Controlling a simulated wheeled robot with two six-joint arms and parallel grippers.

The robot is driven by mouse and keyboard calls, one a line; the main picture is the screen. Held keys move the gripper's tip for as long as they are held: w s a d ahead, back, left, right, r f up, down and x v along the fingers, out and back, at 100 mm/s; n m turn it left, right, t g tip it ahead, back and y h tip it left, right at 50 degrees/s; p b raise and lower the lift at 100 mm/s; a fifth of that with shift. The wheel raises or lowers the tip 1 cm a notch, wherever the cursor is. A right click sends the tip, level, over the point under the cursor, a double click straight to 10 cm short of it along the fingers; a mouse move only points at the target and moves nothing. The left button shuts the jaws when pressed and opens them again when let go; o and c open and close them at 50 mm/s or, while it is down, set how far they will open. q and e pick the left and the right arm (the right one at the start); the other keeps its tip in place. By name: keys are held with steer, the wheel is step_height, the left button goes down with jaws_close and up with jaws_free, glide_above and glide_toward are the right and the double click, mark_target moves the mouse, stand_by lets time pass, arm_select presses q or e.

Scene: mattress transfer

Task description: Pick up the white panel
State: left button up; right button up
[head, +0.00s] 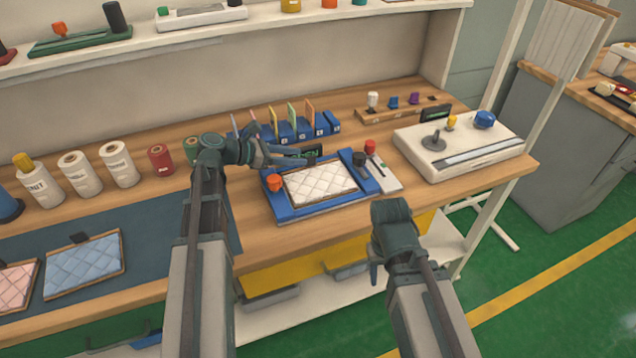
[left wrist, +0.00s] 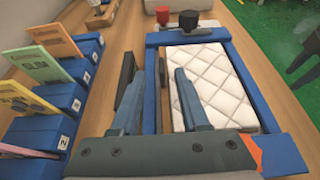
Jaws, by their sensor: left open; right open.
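The white quilted panel (head: 322,186) lies flat in a blue frame (head: 292,213) on the workbench.
An orange knob (head: 273,182) and a black knob (head: 359,159) stand on the frame. A blue rack with colored cards (head: 292,120) stands behind it. A white machine (head: 460,145) is at right. Blue (head: 84,264) and pink (head: 16,284) quilted panels lie on a dark mat at left.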

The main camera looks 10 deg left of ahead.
mark_target(318, 177)
arm_select(q)
steer(key=b+x, duration=0.1)
steer(key=x, duration=0.3)
steer(key=shift+s+f, duration=0.1)
steer(key=shift+f, duration=0.15)
steer(key=shift+r, duration=0.1)
jaws_close()
stand_by(1.0)
